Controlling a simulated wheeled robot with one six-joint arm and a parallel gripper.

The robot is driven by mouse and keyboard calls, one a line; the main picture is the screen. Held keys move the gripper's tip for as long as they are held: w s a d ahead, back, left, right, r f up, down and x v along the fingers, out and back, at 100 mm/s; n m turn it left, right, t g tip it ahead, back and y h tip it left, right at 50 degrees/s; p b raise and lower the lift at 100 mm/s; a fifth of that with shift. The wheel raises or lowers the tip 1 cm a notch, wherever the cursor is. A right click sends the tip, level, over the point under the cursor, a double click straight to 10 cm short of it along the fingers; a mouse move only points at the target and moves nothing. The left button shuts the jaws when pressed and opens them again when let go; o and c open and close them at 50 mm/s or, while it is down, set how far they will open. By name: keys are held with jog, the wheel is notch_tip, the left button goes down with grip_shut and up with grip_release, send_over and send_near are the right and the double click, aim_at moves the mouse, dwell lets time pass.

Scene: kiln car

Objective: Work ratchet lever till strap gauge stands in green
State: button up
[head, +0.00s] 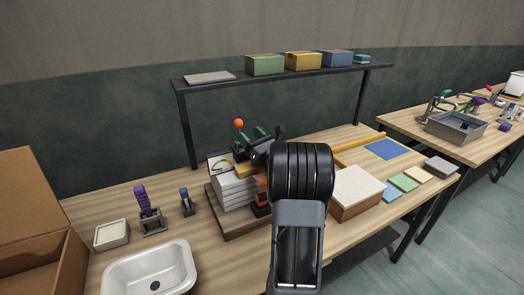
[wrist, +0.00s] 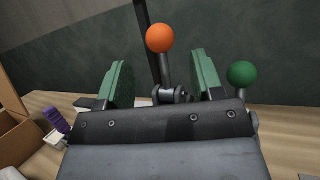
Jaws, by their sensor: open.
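An orange ball knob (head: 238,123) tops a lever above the stack of pale slabs (head: 236,188) on a wooden base. In the wrist view the orange knob (wrist: 160,38) and its dark stem show in the gap between the green jaw pads, not gripped. My gripper (head: 254,142) is open near the lever; it also shows in the wrist view (wrist: 162,82). A green ball knob (wrist: 242,74) stands just outside the right jaw. A pale dial gauge (head: 221,166) sits at the stack's left; its needle is too small to read. My arm hides part of the fixture.
An orange and black device (head: 262,192) stands at the stack's front right. A white-topped box (head: 356,190) is to the right. A shelf (head: 290,75) with boxes spans behind. A white basin (head: 150,270) and purple-handled tool (head: 143,200) are left.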

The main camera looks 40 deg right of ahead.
jog(key=b+v, duration=0.1)
jog(key=v, duration=0.6)
jog(key=shift+w, duration=0.1)
